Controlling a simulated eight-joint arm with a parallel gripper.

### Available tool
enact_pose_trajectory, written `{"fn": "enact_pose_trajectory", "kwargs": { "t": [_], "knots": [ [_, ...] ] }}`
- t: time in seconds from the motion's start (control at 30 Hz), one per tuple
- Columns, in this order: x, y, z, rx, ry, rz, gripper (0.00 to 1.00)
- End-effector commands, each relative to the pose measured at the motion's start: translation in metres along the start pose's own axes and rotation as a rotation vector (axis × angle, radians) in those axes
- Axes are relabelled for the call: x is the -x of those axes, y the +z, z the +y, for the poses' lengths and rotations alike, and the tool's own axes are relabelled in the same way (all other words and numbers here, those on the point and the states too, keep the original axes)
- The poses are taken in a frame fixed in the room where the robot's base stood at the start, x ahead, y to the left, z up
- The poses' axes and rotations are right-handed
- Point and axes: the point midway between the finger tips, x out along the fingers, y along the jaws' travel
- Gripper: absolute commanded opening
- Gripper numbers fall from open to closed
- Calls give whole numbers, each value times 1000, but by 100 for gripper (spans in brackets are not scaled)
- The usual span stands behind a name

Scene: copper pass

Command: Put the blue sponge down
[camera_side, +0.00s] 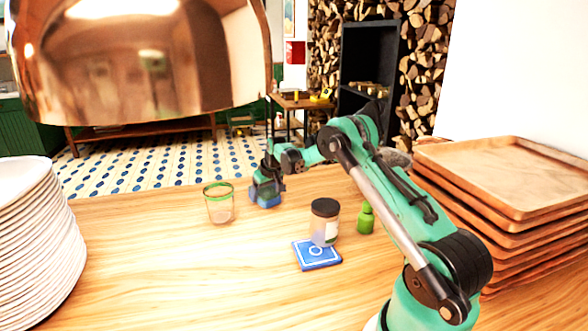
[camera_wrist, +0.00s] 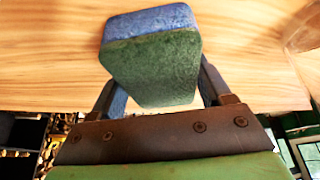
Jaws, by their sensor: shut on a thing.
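The blue sponge (camera_side: 266,193) is in my gripper (camera_side: 267,181), beyond the jars in the side view. The wrist view shows the sponge (camera_wrist: 152,58) between the two fingers of my gripper (camera_wrist: 160,92), with a blue layer and a dark green layer. My gripper is shut on it. The wooden table (camera_wrist: 50,60) is behind the sponge in that view. I cannot tell whether the sponge touches the table.
A glass with a green rim (camera_side: 219,205) stands left of the sponge. A dark-lidded jar (camera_side: 324,222) stands at a blue tile (camera_side: 317,258). A small green bottle (camera_side: 366,219) is to its right. Plates (camera_side: 38,240) are at left, wooden trays (camera_side: 510,195) at right.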

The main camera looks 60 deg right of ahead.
Motion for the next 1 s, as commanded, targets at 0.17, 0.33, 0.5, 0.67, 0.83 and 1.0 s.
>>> {"fn": "enact_pose_trajectory", "kwargs": {
  "t": [0.17,0.33,0.5,0.67,0.83,1.0],
  "knots": [
    [-2,1,0,0,0,0,100],
    [-1,0,0,0,0,0,100],
    [4,-1,0,0,0,0,100],
    [24,-1,0,-1,0,0,100],
    [56,-1,0,-1,0,0,100],
    [88,-1,0,0,0,0,100]
  ]
}}
